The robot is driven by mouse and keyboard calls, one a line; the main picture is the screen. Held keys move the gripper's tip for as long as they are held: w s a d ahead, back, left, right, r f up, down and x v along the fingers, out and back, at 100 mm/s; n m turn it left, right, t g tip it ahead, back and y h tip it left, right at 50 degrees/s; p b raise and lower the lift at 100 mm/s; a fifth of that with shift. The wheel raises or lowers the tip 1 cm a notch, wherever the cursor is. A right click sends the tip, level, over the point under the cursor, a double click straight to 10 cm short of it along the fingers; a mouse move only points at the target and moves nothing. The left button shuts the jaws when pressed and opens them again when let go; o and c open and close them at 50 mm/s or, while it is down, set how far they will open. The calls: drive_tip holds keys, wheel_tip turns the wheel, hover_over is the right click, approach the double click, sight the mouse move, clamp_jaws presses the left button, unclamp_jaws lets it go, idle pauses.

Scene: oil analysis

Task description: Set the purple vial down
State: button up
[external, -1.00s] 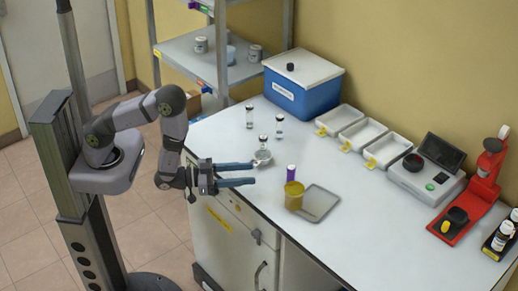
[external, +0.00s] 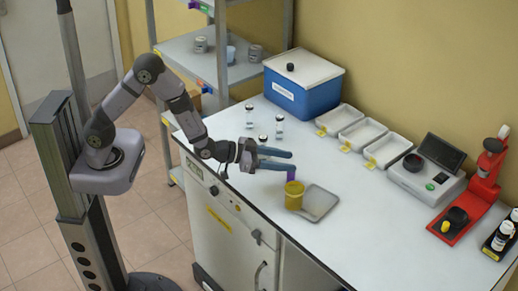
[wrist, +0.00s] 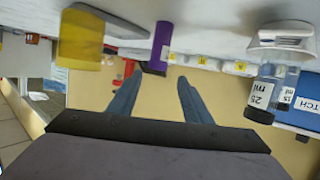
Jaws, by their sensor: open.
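The purple vial (external: 291,175) stands upright on the white counter, just behind the yellow cup (external: 293,197). My gripper (external: 292,161) is open and empty, with its blue fingers reaching over the counter at the vial. One finger covers the vial's upper part in the external view.
A grey tray (external: 322,205) lies right of the cup. Several clear vials (external: 279,127) stand behind the gripper; a labelled vial (wrist: 262,95) is at right in the wrist view. White bins (external: 362,135) and a blue box (external: 302,90) are at the back.

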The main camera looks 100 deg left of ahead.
drive_tip(key=shift+s+d+f+m+g, duration=0.15)
drive_tip(key=shift+s+f+g, duration=0.1)
drive_tip(key=shift+f, duration=0.4)
drive_tip(key=shift+s+d+f+m+g, duration=0.15)
drive_tip(key=shift+s+f+g, duration=0.1)
drive_tip(key=shift+f, duration=0.35)
drive_tip(key=shift+p+x, duration=0.35)
drive_tip(key=shift+x, duration=0.8)
drive_tip(key=shift+w+a+f+p, duration=0.15)
drive_tip(key=shift+w+p, duration=0.35)
drive_tip(key=shift+w, duration=0.35)
drive_tip(key=shift+w+f+p, duration=0.1)
drive_tip(key=shift+w+p, duration=0.4)
drive_tip(key=shift+w, duration=0.3)
drive_tip(key=shift+x, duration=0.95)
clamp_jaws()
